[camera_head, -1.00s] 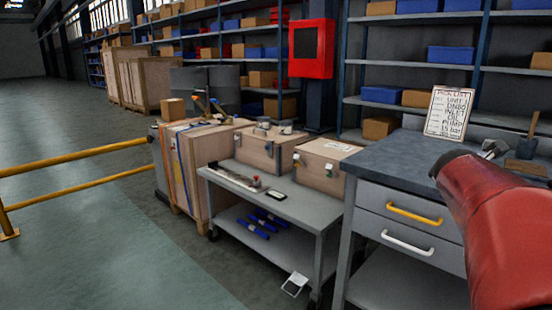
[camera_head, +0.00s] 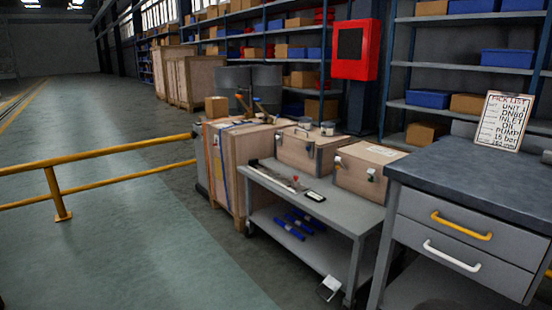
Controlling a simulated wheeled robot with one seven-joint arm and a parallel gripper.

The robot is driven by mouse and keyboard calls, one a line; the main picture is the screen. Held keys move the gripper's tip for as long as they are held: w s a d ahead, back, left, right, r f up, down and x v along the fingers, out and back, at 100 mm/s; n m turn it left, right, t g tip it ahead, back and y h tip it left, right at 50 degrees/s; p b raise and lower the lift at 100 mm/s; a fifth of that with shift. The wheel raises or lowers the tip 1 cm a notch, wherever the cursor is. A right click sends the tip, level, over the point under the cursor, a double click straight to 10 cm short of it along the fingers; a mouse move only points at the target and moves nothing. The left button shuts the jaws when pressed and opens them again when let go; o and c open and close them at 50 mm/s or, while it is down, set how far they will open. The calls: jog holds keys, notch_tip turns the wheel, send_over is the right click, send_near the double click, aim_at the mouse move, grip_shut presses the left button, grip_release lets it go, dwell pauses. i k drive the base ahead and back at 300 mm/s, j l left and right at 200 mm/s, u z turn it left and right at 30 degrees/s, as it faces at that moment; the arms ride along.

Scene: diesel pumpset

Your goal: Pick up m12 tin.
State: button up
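Two small tin-like containers stand on the lid of the left wooden case on the grey trolley: a left tin (camera_head: 305,124) and a right tin (camera_head: 327,128). They are too small in the picture for any label to be read, so I cannot tell which one is the M12 tin, if either. My gripper is not in view.
The grey trolley (camera_head: 330,215) carries two wooden cases (camera_head: 368,175), with blue rolls (camera_head: 295,225) on its lower shelf. A workbench (camera_head: 480,185) with drawers and a pick list (camera_head: 503,122) stands at right. A yellow rail (camera_head: 110,150) bars the left; open floor lies in front.

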aim_at(305, 123)
jog(key=i+j+z, duration=0.1)
jog(key=j, duration=0.25)
jog(key=i+j+z, duration=0.15)
jog(key=i+j, duration=0.15)
jog(key=i+j+z, duration=0.1)
jog(key=j, duration=0.4)
jog(key=i+j+z, duration=0.15)
jog(key=j, duration=0.25)
jog(key=i+j+z, duration=0.1)
jog(key=j, duration=0.35)
jog(key=i+j+z, duration=0.15)
jog(key=j, duration=0.3)
